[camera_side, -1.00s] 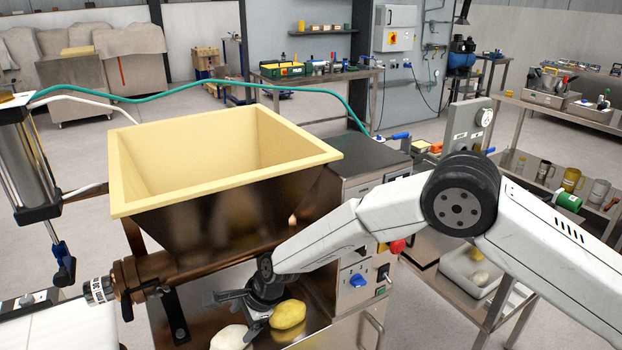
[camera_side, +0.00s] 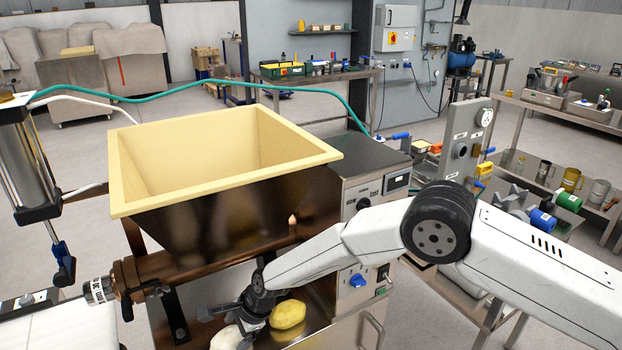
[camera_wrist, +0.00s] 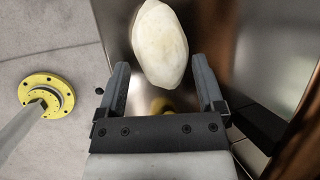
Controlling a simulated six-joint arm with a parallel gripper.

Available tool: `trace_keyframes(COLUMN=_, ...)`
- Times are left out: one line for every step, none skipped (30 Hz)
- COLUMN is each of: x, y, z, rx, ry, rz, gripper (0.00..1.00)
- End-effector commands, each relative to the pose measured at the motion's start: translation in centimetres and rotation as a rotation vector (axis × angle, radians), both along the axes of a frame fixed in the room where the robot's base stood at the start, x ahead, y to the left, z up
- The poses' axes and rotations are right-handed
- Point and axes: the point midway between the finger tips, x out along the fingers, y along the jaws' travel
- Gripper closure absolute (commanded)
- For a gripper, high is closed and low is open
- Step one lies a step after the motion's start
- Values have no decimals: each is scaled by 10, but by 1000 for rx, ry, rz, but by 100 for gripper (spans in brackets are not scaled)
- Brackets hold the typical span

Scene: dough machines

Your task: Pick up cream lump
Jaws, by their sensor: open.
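The cream lump (camera_side: 227,338) lies on the metal ledge at the bottom of the side view, partly cut off by the frame edge and partly hidden by my gripper. In the wrist view the cream lump (camera_wrist: 160,45) is a pale oval just beyond and between my open fingers. My gripper (camera_side: 230,318) is open and low over the ledge. In the wrist view my gripper (camera_wrist: 160,85) has its fingers apart with nothing held between them. A yellow lump (camera_side: 288,314) lies just right of my gripper.
A large cream-rimmed hopper (camera_side: 225,165) stands close behind my gripper. A machine panel with a blue knob (camera_side: 357,280) is to the right. In the wrist view a yellow round flange (camera_wrist: 46,95) is on the floor at left.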

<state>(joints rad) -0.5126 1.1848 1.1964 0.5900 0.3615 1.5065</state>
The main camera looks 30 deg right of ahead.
Motion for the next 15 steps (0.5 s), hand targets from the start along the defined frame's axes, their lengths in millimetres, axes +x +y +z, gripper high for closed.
trace_keyframes(x=1, y=2, z=-6, rx=-1, ry=2, rz=0, gripper=13)
trace_keyframes(x=2, y=3, z=-8, rx=0, ry=1, rz=0, gripper=13)
trace_keyframes(x=3, y=4, z=-12, rx=0, ry=1, rz=0, gripper=13)
trace_keyframes(x=3, y=5, z=-15, rx=0, ry=1, rz=0, gripper=13)
trace_keyframes(x=5, y=6, z=-17, rx=0, ry=0, rz=1, gripper=13)
trace_keyframes(x=5, y=7, z=-20, rx=0, ry=0, rz=1, gripper=13)
trace_keyframes(x=6, y=8, z=-22, rx=-1, ry=-1, rz=2, gripper=13)
trace_keyframes(x=7, y=9, z=-23, rx=0, ry=-1, rz=1, gripper=13)
trace_keyframes(x=7, y=10, z=-26, rx=0, ry=0, rz=1, gripper=13)
trace_keyframes(x=8, y=10, z=-27, rx=0, ry=0, rz=0, gripper=13)
trace_keyframes(x=8, y=11, z=-28, rx=0, ry=-1, rz=0, gripper=13)
trace_keyframes(x=9, y=12, z=-29, rx=1, ry=-1, rz=0, gripper=13)
trace_keyframes(x=9, y=12, z=-30, rx=1, ry=-1, rz=0, gripper=13)
trace_keyframes(x=9, y=12, z=-30, rx=1, ry=-1, rz=0, gripper=13)
trace_keyframes(x=9, y=12, z=-30, rx=1, ry=-1, rz=1, gripper=13)
